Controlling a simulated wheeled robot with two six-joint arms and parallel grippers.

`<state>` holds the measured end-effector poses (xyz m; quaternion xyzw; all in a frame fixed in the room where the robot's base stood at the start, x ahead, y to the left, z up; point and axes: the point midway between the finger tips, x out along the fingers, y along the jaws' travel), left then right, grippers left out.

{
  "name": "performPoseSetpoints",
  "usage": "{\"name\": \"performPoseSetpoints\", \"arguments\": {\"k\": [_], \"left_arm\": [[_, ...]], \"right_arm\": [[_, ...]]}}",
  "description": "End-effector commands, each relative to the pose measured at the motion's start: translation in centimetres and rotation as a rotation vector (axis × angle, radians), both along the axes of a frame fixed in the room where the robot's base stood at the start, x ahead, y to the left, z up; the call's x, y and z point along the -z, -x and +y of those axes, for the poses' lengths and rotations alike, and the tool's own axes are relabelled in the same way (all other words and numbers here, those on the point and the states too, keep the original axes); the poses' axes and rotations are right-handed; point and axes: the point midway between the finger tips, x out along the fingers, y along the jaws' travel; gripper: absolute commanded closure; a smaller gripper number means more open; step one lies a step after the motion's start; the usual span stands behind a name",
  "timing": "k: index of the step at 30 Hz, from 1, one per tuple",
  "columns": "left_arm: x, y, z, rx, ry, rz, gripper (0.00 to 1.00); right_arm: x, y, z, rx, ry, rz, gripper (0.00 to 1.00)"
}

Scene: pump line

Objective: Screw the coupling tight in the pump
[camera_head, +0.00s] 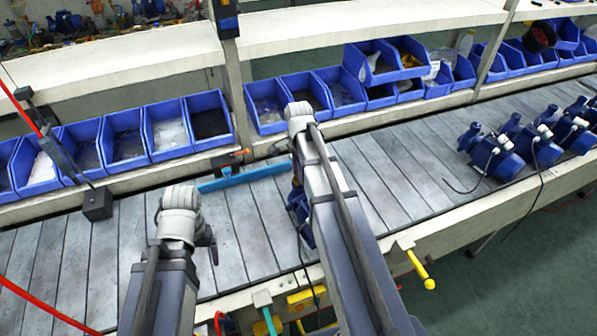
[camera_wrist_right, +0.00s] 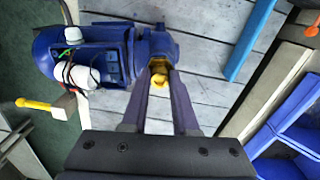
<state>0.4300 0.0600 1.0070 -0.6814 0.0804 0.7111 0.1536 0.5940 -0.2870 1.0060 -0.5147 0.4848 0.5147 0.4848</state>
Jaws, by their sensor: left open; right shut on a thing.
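The blue pump (camera_wrist_right: 85,55) lies on the slatted bench in the right wrist view. In the head view only parts of the pump (camera_head: 301,218) show behind my right arm. The brass-yellow coupling (camera_wrist_right: 158,80) is at the pump's end, between my right fingertips. My right gripper (camera_wrist_right: 158,76) is shut on it. How deep the coupling sits in the pump cannot be told. In the head view the coupling and right fingers are hidden by the arm. My left gripper (camera_head: 211,243) is open and empty above the bench, left of the pump.
A blue bar (camera_head: 245,177) lies on the bench behind the pump, with an orange-and-black tool (camera_head: 231,158) by it. Blue bins (camera_head: 125,140) line the back. Several more pumps (camera_head: 490,150) stand at the right. A yellow-handled lever (camera_head: 421,268) is at the front edge.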

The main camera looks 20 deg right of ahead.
Motion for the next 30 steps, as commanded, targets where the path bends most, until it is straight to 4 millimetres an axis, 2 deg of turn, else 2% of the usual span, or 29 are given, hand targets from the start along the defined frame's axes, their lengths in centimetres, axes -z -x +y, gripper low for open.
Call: {"name": "performPoseSetpoints", "arguments": {"k": [6, 17, 24, 30], "left_arm": [[0.02, 0.0, 0.0, 0.0, 0.0, 0.0, 0.12], [0.02, 0.0, 0.0, 0.0, 0.0, 0.0, 0.12], [0.04, 0.0, 0.0, 0.0, 0.0, 0.0, 0.12], [0.04, 0.0, 0.0, 0.0, 0.0, 0.0, 0.12]], "right_arm": [[0.02, 0.0, 0.0, 0.2, 0.0, 0.0, 1.0], [0.02, 0.0, 0.0, 0.236, 0.0, 0.0, 1.0], [0.04, 0.0, 0.0, 0.461, 0.0, 0.0, 1.0], [0.04, 0.0, 0.0, 0.53, 0.0, 0.0, 1.0]]}}
